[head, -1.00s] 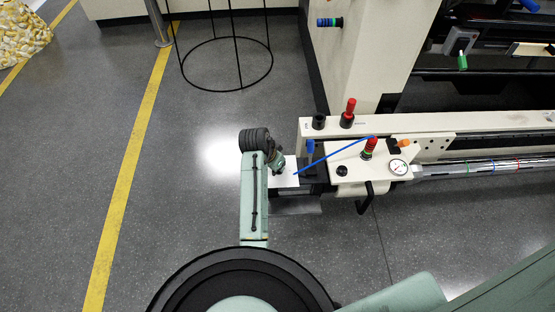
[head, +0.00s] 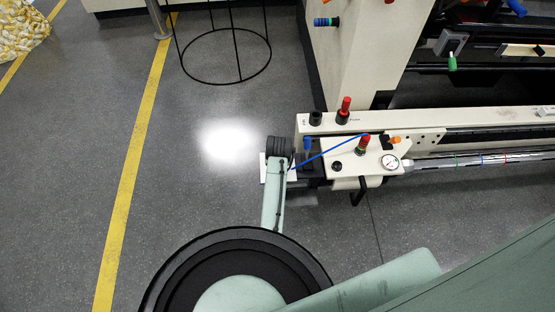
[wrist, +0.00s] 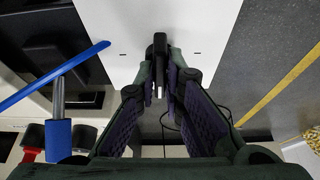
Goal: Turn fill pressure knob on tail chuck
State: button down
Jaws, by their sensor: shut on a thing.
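In the wrist view, my gripper (wrist: 163,82) is shut on a slim black knob (wrist: 160,48) in front of a white panel (wrist: 220,25). One finger lies on each side of the knob. A short dark mark shows on the panel to its left and to its right. The knob's base on the panel is hard to make out. In the head view, only an edge of the white panel (head: 263,170) shows at the left end of the cream tail chuck block (head: 345,166). My arm hides the knob and my gripper there.
A blue rod (wrist: 55,76) and a blue-gripped handle (wrist: 58,138) are left of my gripper. Open floor (head: 190,190) lies left of my arm.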

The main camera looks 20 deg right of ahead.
dwell(0.4)
jog(key=c, duration=1.7)
grip_release()
jog(key=v, duration=1.2)
jog(key=shift+w+r, duration=0.1)
